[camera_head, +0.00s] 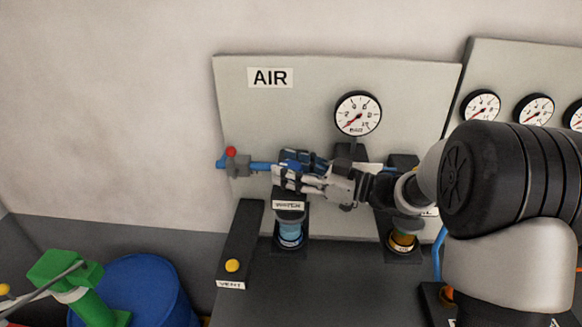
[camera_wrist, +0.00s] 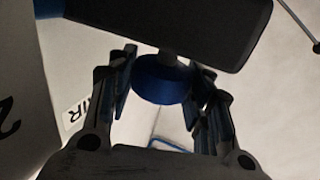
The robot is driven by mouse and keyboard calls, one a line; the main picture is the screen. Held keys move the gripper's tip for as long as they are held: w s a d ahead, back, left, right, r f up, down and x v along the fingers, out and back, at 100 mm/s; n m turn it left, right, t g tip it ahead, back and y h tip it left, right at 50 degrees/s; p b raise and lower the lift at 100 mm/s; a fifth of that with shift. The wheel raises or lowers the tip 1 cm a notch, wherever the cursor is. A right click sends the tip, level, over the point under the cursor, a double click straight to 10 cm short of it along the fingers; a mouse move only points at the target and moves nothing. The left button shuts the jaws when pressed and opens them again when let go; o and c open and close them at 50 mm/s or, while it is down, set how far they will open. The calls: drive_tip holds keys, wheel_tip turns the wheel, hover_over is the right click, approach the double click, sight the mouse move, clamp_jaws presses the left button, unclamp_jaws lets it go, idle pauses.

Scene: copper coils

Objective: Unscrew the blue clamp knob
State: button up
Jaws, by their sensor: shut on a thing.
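The blue clamp knob (camera_wrist: 160,82) is a short round cap on a grey stem under a dark block (camera_wrist: 185,25) in the wrist view. My gripper (camera_wrist: 161,76) has one finger on each side of the knob and is shut on it. In the head view my gripper (camera_head: 290,172) reaches left across the AIR panel, above the "WATER" label. The knob cannot be told apart from the fingers there.
The grey AIR panel (camera_head: 300,110) carries a round gauge (camera_head: 358,113). A blue pipe with a red-knobbed valve (camera_head: 238,165) lies left of my gripper. Below are a blue-bowled filter (camera_head: 290,232), an amber-bowled unit (camera_head: 402,241) and a VENT box (camera_head: 240,235). A blue drum (camera_head: 145,285) stands lower left.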

drive_tip(key=shift+r, duration=0.25)
drive_tip(key=o, duration=1.1)
drive_tip(key=shift+a+f, duration=0.1)
drive_tip(key=shift+f, duration=0.05)
drive_tip(key=shift+f+t+b, duration=0.1)
drive_tip(key=shift+t+b, duration=0.2)
drive_tip(key=shift+b, duration=0.05)
